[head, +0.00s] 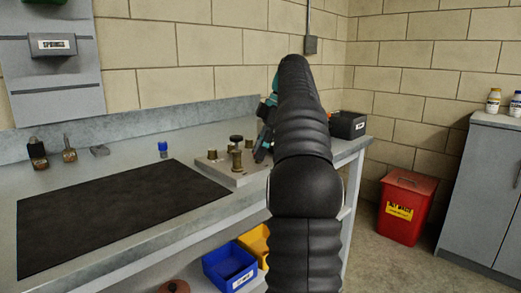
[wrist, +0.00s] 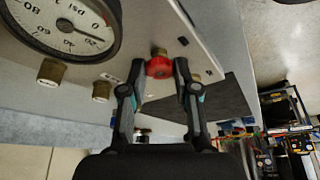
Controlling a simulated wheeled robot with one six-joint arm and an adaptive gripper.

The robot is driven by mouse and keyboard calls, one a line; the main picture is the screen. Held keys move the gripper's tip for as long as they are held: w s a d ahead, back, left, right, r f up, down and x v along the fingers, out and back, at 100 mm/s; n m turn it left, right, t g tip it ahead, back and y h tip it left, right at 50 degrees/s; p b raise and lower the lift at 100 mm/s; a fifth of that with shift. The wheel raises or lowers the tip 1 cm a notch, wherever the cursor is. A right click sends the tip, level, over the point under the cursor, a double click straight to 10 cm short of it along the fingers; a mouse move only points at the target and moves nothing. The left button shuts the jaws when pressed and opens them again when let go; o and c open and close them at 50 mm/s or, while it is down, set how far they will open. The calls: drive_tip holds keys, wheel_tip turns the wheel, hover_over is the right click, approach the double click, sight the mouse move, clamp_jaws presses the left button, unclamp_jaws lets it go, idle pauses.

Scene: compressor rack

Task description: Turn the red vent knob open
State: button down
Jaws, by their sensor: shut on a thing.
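The red vent knob (wrist: 158,67) shows in the wrist view on a pale panel, with a brass stem behind it. My gripper (wrist: 159,74) has one finger on each side of the knob and is shut on it. In the head view my own arm covers most of the gripper, and the red knob cannot be seen there. A plate with brass fittings (head: 238,178) stands on the bench just left of my arm.
In the wrist view a round pressure gauge (wrist: 62,24) and brass fittings (wrist: 50,73) sit left of the knob. In the head view, a dark mat (head: 110,220) covers the bench front, a blue-capped item (head: 163,149) stands behind it, and a black box (head: 347,125) is at right.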

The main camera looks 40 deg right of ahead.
drive_tip(key=shift+n, duration=0.3)
drive_tip(key=c, duration=0.8)
unclamp_jaws()
drive_tip(key=shift+c, duration=0.2)
